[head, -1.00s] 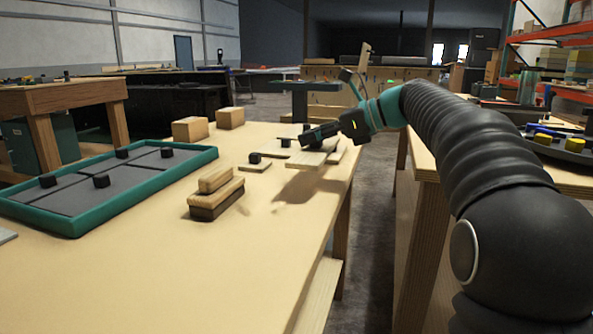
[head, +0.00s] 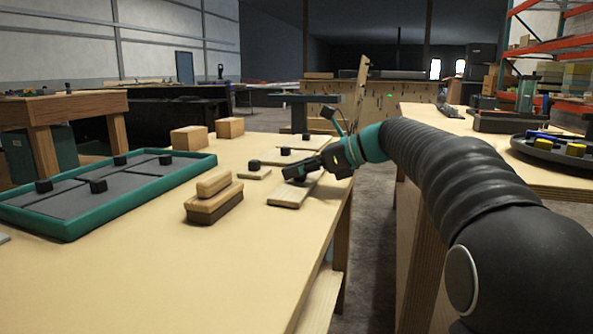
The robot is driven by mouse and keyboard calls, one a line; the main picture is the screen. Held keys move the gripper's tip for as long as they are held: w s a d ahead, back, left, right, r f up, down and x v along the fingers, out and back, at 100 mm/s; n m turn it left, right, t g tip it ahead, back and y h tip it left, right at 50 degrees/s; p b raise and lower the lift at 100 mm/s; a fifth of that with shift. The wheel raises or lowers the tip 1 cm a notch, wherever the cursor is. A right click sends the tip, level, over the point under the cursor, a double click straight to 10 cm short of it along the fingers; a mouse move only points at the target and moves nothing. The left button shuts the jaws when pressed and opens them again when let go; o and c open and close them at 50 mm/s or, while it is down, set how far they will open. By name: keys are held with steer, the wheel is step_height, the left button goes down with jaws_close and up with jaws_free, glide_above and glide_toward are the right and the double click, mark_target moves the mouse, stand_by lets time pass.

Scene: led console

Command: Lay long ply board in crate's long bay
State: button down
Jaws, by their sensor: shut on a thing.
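The long ply board (head: 291,194) is a pale flat strip near the right edge of the workbench. My gripper (head: 297,174) is at its far part, shut on the board's dark knob, which the fingers largely hide. The board looks level and low, at or just above the bench top; I cannot tell whether it touches. The crate (head: 150,194) is a shallow teal-rimmed tray at the left of the bench, well left of my gripper. It has a grey floor split into bays, with several black blocks in it.
A two-tone wooden block (head: 214,204) stands between the crate and the board. A small ply piece (head: 254,174) with a black knob lies left of my gripper, and another ply piece (head: 310,143) lies behind. Two wooden blocks (head: 189,138) stand at the back. The bench front is clear.

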steer(key=c, duration=1)
jaws_free()
steer(key=shift+f, duration=0.1)
